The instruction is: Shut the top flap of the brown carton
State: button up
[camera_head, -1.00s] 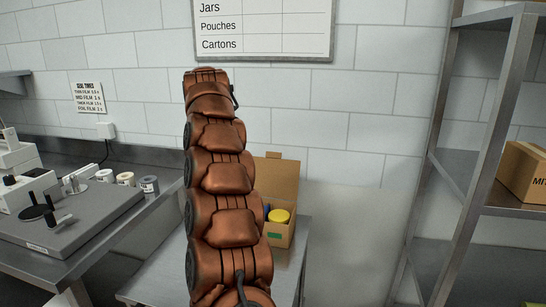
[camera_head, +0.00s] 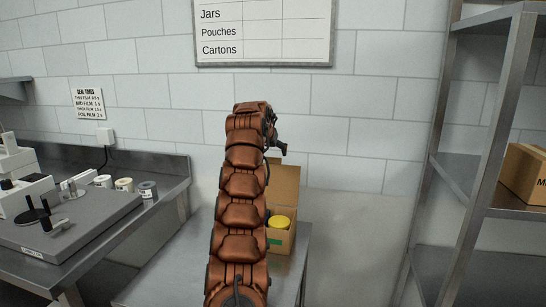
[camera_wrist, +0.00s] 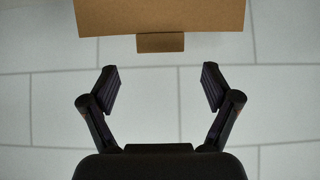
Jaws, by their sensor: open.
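The brown carton (camera_head: 279,240) stands on the metal table, partly hidden behind my arm. Its top flap (camera_head: 285,186) stands up at the back, so the carton is open. A yellow lid (camera_head: 279,222) shows inside it. In the wrist view the flap (camera_wrist: 160,15) fills the top middle, with a small tab (camera_wrist: 160,42) at its edge. My gripper (camera_wrist: 161,88) is open and empty, its fingers spread apart below the tab in the picture, not touching the flap. In the head view my gripper (camera_head: 281,148) shows small and dark at the arm's end, above the flap.
A metal table (camera_head: 170,270) carries the carton. At left is a bench with a sealing machine (camera_head: 60,225) and several film rolls (camera_head: 123,185). At right a metal shelf rack (camera_head: 480,150) holds another carton (camera_head: 527,172). White wall tiles are behind.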

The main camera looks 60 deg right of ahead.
aim_at(273, 163)
jog(key=p+x, duration=0.1)
jog(key=x, duration=0.2)
jog(key=shift+w+d+f, duration=0.1)
jog(key=shift+d+f, duration=0.05)
jog(key=shift+d, duration=0.05)
jog(key=shift+w+d+f, duration=0.2)
jog(key=shift+d+f, duration=0.2)
jog(key=shift+f, duration=0.15)
jog(key=shift+c, duration=0.3)
grip_shut()
jog(key=shift+a, duration=0.1)
